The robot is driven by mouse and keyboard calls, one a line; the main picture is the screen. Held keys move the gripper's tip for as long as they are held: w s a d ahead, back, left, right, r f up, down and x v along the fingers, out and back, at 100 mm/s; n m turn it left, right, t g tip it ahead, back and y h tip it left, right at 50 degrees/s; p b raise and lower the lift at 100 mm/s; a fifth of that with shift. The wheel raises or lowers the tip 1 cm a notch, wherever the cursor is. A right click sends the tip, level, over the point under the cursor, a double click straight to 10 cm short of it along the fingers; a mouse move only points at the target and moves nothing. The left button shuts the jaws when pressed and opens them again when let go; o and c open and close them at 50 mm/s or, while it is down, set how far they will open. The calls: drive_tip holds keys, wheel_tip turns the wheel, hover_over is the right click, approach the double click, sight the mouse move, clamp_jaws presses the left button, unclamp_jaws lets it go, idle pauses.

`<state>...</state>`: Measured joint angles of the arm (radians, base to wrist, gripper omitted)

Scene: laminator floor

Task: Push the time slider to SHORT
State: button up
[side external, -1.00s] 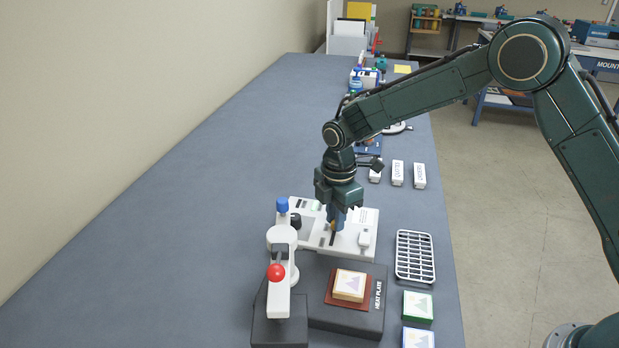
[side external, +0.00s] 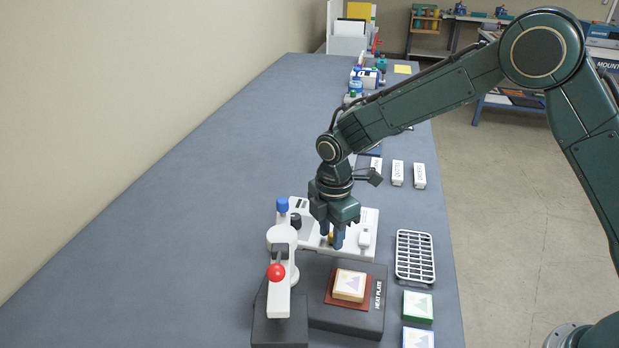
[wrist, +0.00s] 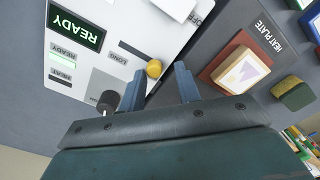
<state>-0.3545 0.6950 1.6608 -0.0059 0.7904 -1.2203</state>
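The time slider is a round yellow knob (wrist: 154,68) at the end of a dark slot (wrist: 132,50) on the white laminator panel (wrist: 100,85); it also shows in the side external view (side external: 331,238). The slot runs from the knob away from the heat plate. A LONG label (wrist: 117,57) is printed beside it; I see no SHORT label. My gripper (wrist: 160,80) is low over the panel, its two blue fingers apart, nothing clamped. The knob shows in the gap between them, just beyond the tips in the wrist view; contact cannot be told. My gripper (side external: 331,240) hides part of the panel.
A green READY display (wrist: 75,25), a dark knob (wrist: 107,100) and a white switch (wrist: 175,8) are on the panel. The heat plate (side external: 370,318) bears a framed block (side external: 349,285). A red-knobbed lever press (side external: 281,250) stands left, a white rack (side external: 415,256) right.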

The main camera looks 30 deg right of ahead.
sight(331, 236)
drive_tip(key=shift+o, duration=0.3)
drive_tip(key=shift+w+d, duration=0.1)
drive_tip(key=shift+r, duration=0.1)
drive_tip(key=shift+r, duration=0.55)
wheel_tip(331, 236, up, 12)
drive_tip(key=shift+r, duration=0.25)
drive_tip(key=shift+r, duration=0.1)
